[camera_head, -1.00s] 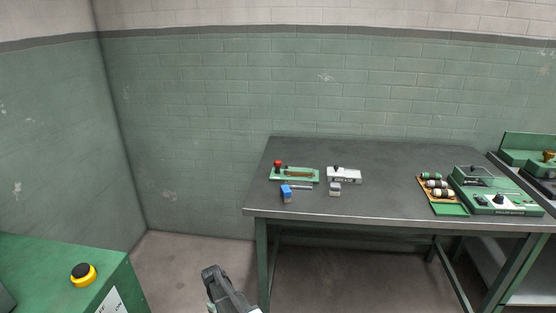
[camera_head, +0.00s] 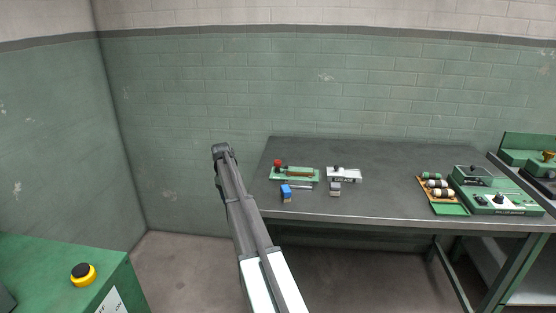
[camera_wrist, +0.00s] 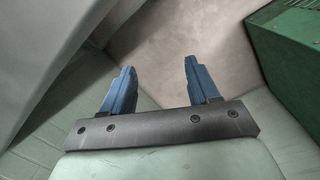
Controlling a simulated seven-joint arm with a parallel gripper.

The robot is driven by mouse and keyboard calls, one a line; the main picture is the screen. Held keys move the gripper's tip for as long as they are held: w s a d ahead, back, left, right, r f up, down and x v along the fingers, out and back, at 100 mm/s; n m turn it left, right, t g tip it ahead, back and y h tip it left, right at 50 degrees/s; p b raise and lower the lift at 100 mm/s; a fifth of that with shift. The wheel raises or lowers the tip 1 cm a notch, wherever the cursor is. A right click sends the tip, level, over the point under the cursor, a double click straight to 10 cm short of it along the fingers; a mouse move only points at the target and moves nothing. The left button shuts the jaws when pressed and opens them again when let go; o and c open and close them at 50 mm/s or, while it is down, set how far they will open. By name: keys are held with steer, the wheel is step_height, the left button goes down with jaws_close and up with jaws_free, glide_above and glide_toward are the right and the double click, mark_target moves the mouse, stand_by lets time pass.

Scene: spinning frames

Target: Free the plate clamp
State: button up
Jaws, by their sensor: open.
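A small green plate fixture with a red knob and a brass-coloured bar (camera_head: 297,174) lies at the left of the grey bench; it may be the plate clamp, but it is too small to tell. My gripper shows in the wrist view (camera_wrist: 157,85) with its two blue fingers wide apart and nothing between them. In the head view my arm rises left of the bench, its end (camera_head: 222,151) raised in front of the wall, apart from the fixture. The fingers cannot be made out there.
A blue block (camera_head: 286,193), a grey block (camera_head: 335,189) and a pale labelled fixture (camera_head: 345,175) are near the green fixture. A green device (camera_head: 497,190) and an orange tray of cylinders (camera_head: 425,192) stand at right. The bench middle (camera_head: 385,185) is clear. A yellow-black button (camera_head: 83,275) sits lower left.

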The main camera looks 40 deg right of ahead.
steer(key=w+d+r, duration=0.2)
steer(key=d+r, duration=0.9)
steer(key=r, duration=0.2)
step_height(320, 180, up, 12)
steer(key=f+m+y, duration=0.1)
glide_above(278, 161)
step_height(278, 161, down, 13)
steer(key=shift+w+d+f, duration=0.1)
steer(key=c, duration=1)
steer(key=shift+c, duration=0.2)
